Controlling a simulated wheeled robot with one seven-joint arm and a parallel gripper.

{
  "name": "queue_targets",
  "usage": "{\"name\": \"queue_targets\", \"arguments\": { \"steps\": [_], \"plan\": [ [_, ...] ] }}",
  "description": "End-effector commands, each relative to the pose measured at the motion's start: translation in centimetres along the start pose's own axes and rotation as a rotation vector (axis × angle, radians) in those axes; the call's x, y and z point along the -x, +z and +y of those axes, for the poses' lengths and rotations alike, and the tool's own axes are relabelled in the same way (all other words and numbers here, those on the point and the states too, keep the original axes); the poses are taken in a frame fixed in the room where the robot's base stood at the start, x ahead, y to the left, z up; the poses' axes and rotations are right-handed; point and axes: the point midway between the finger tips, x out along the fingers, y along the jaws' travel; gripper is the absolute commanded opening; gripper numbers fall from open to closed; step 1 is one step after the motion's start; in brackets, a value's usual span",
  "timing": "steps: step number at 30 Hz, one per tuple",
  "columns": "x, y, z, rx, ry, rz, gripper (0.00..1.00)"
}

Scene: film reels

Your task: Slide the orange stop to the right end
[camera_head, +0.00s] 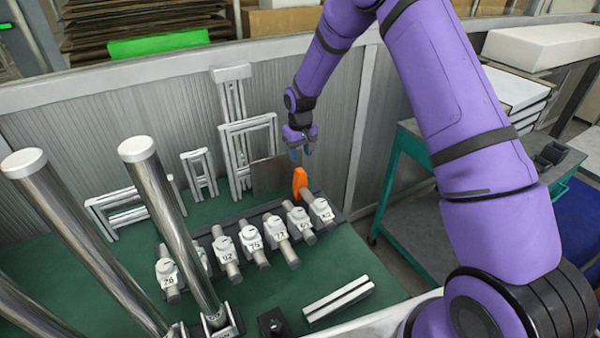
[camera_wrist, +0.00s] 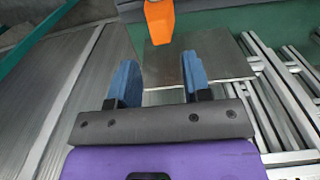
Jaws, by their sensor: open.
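The orange stop (camera_head: 300,182) stands upright behind the row of numbered fittings, near the right end of the dark base (camera_head: 336,209) as seen in the head view. It also shows at the top of the wrist view (camera_wrist: 159,22), cut off by the picture edge. My gripper (camera_head: 300,151) is above and behind the stop in the head view, apart from it. In the wrist view its blue fingers (camera_wrist: 158,76) are spread with nothing between them, and the stop is beyond the fingertips. The stop's lower end is hidden behind the fittings.
Numbered grey fittings (camera_head: 275,230) stand in a row in front of the stop. A brown plate (camera_head: 268,177) and white frames (camera_head: 250,140) stand by the back wall. Metal posts (camera_head: 165,195) rise at the left. The green surface (camera_head: 355,262) is partly clear at the front right.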

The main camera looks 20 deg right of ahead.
Motion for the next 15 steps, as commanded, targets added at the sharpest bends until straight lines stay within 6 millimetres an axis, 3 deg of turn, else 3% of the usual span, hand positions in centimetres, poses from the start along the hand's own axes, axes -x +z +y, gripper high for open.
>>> {"name": "queue_targets", "arguments": {
  "steps": [9,15],
  "plan": [
    [-5.7,0.1,0.0,-0.001,-0.001,-0.004,0.45],
    [-7.9,0.1,0.0,0.000,0.000,-0.003,0.45]
  ]
}}
